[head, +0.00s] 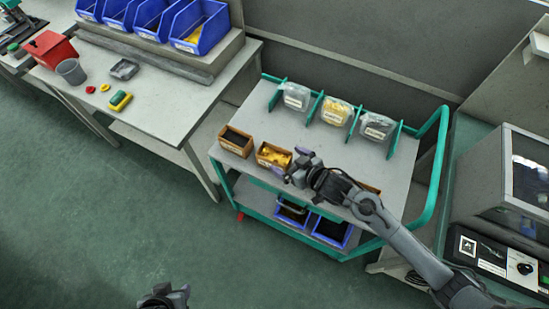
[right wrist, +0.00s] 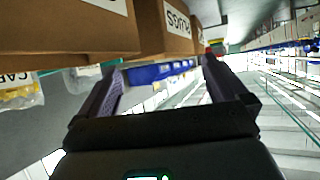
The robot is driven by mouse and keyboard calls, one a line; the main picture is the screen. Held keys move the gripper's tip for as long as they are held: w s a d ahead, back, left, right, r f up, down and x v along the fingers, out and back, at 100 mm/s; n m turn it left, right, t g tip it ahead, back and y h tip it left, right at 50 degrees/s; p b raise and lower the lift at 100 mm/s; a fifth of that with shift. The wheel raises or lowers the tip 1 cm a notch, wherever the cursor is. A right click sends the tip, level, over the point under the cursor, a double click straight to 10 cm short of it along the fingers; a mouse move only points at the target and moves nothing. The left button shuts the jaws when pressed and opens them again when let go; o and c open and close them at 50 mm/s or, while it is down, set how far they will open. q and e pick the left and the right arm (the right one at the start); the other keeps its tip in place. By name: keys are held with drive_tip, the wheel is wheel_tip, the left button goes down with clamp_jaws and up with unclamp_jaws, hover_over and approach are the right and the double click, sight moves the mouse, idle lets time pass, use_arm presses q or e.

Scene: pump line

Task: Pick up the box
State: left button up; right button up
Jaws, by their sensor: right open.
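Small brown cardboard boxes stand along the front edge of the cart top. One box with dark contents (head: 236,141) is at the left, and one with yellow pieces (head: 273,156) is to its right. A third brown box (head: 370,187) is mostly hidden behind my right arm. My right gripper (head: 301,164) is open beside the yellow-filled box's right side. In the right wrist view, a labelled box (right wrist: 165,28) is ahead of the open fingers (right wrist: 160,85), and a nearer box (right wrist: 70,28) fills the upper left. My left gripper (head: 165,297) is at the bottom edge, partly cut off.
The teal-railed cart (head: 425,180) holds clear bags (head: 336,111) between dividers at the back and blue bins (head: 331,231) below. A workbench (head: 165,95) with blue bins stands left. A machine (head: 510,185) stands right. The green floor in front is clear.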

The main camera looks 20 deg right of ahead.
sight(277, 154)
drive_tip(key=x, duration=0.4)
drive_tip(key=shift+w+a+b, duration=0.25)
drive_tip(key=shift+w+b, duration=0.1)
drive_tip(key=c, duration=1.2)
drive_tip(key=shift+r+p, duration=1.2)
drive_tip(key=shift+r, duration=3.8)
drive_tip(key=shift+c, duration=0.2)
